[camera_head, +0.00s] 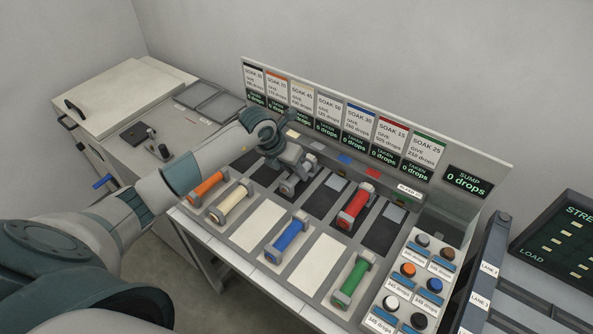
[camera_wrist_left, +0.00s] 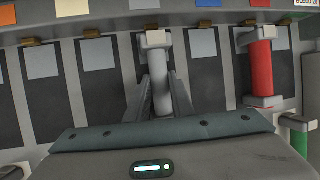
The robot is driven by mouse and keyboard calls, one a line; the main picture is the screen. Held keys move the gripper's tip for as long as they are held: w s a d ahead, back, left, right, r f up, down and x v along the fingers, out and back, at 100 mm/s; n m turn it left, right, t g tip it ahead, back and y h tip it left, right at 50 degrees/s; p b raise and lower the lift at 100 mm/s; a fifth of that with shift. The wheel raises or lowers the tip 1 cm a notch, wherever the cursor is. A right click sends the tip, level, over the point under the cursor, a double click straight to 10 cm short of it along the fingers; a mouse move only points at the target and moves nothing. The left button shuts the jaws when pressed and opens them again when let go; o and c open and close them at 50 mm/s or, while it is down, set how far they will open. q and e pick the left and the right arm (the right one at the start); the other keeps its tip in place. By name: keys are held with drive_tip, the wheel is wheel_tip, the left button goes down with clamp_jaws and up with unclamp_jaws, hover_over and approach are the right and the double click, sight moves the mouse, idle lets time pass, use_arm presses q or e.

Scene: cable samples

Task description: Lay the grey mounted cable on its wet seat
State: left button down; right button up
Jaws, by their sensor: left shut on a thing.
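The grey mounted cable (camera_wrist_left: 163,75) lies between the fingers of my left gripper (camera_wrist_left: 163,105), which is shut on it. Its pale end block (camera_wrist_left: 156,39) points to the back of the bench. In the head view my left gripper (camera_head: 292,172) is over the back row of dark seats, and a grey end block (camera_head: 287,187) shows below it. The cable lines up with a dark seat below a grey tile (camera_wrist_left: 145,4); the seat is mostly hidden. I cannot tell whether the cable touches it. My right gripper is not in view.
A red cable (camera_head: 354,208) lies on a back dark seat. Orange (camera_head: 207,187), cream (camera_head: 231,205), blue (camera_head: 288,236) and green (camera_head: 351,282) cables lie in the front row, with bare pale pads (camera_head: 258,226) between. A sign panel (camera_head: 450,160) stands behind; buttons (camera_head: 408,270) are at right.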

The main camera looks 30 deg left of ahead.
use_arm(q)
drive_tip(key=c, duration=1.5)
unclamp_jaws()
drive_tip(key=shift+c, duration=0.2)
drive_tip(key=shift+r, duration=0.2)
drive_tip(key=shift+s+a+r, duration=0.1)
drive_tip(key=shift+a+r, duration=0.05)
drive_tip(key=b+v, duration=0.3)
drive_tip(key=v, duration=0.8)
drive_tip(key=shift+r, duration=0.25)
drive_tip(key=shift+s, duration=0.1)
